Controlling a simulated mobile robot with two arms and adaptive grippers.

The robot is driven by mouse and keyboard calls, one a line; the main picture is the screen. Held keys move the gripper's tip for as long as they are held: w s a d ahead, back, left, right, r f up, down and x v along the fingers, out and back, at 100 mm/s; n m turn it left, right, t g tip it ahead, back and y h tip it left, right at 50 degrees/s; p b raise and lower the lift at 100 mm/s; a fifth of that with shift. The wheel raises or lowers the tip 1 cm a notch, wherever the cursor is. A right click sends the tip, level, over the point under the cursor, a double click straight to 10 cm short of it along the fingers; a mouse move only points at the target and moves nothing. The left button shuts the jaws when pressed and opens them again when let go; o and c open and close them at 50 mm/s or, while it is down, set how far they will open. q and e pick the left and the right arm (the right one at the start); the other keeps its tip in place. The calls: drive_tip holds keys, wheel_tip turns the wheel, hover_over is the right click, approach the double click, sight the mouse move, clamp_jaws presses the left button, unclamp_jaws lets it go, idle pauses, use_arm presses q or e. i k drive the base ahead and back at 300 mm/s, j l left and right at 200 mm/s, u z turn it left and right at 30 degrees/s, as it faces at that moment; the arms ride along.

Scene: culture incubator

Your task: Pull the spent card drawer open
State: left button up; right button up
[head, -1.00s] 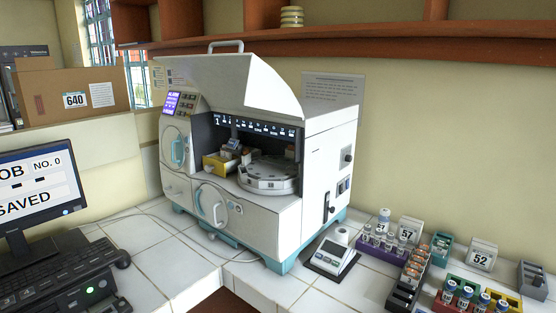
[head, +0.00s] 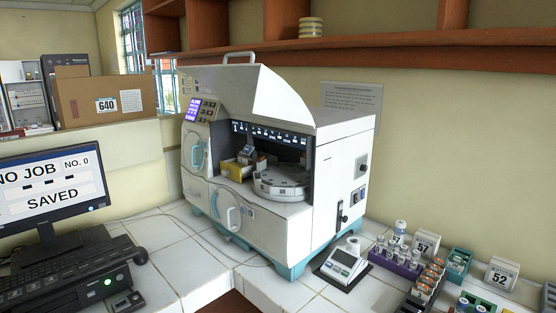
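A white and teal incubator machine (head: 345,150) stands on the tiled counter in the head view, its top lid raised. Its front has a door with a teal handle (head: 197,151) at the left. I cannot tell from any readable label which one is the spent card drawer. Inside the open bay are a grey round carousel (head: 282,181) and a yellow box (head: 235,168). Neither of my grippers is in view.
A monitor (head: 50,186) and keyboard (head: 75,264) are at the left. A small scale-like device (head: 342,263) stands right of the machine, with a purple vial rack (head: 395,265) beyond it. A cable crosses the counter. Tiles (head: 185,265) before the machine are mostly clear.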

sight(231, 168)
drive_tip(key=i+j+z, duration=0.1)
drive_tip(key=i, duration=0.4)
drive_tip(key=i+j+z, duration=0.15)
drive_tip(key=i+j, duration=0.15)
drive_tip(key=i, duration=0.15)
